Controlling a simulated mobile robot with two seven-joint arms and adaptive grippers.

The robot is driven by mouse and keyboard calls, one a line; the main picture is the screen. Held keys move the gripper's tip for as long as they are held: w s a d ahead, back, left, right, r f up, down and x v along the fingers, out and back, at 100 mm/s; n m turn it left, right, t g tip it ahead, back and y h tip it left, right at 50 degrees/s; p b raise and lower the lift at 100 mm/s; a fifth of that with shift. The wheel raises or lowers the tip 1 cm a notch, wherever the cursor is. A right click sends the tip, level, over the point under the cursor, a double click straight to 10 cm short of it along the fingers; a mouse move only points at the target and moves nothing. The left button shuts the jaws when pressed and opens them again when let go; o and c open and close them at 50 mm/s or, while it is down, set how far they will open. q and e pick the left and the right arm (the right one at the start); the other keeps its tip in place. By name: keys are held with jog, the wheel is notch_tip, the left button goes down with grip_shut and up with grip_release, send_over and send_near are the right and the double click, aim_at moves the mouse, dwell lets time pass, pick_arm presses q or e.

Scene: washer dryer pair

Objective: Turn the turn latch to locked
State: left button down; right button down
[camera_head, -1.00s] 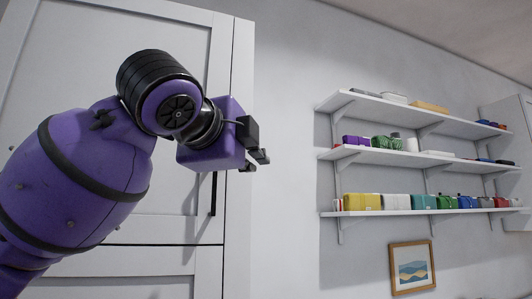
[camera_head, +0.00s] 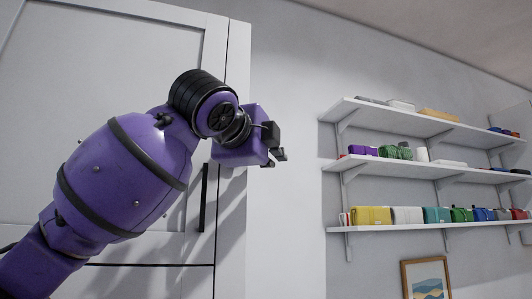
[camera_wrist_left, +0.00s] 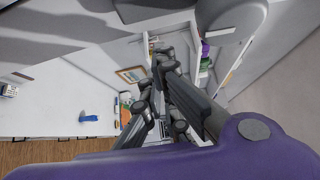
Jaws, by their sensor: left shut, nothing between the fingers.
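I cannot make out a turn latch in either view. A tall white panelled cabinet (camera_head: 95,60) fills the left of the head view, with a black vertical bar handle (camera_head: 203,198) near its right edge. My left gripper (camera_head: 280,156) is in front of the cabinet's right edge, above and to the right of the handle, and apart from it. Its dark fingers also show in the left wrist view (camera_wrist_left: 158,92), shut with nothing held. My left arm hides part of the cabinet front. My right gripper is not in view.
Wall shelves (camera_head: 430,167) with boxes and other goods are at the right. A framed picture (camera_head: 427,280) hangs below them. The left wrist view shows a small blue object (camera_wrist_left: 89,118) on a white surface. Bare wall lies between cabinet and shelves.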

pick_arm(q)
jog(key=a, duration=0.1)
jog(key=s+a, duration=0.1)
jog(key=shift+s+a+r, duration=0.2)
jog(key=shift+a+r, duration=0.05)
jog(key=shift+a, duration=0.15)
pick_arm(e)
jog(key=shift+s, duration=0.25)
pick_arm(q)
jog(key=shift+s+a, duration=0.1)
jog(key=shift+a, duration=0.1)
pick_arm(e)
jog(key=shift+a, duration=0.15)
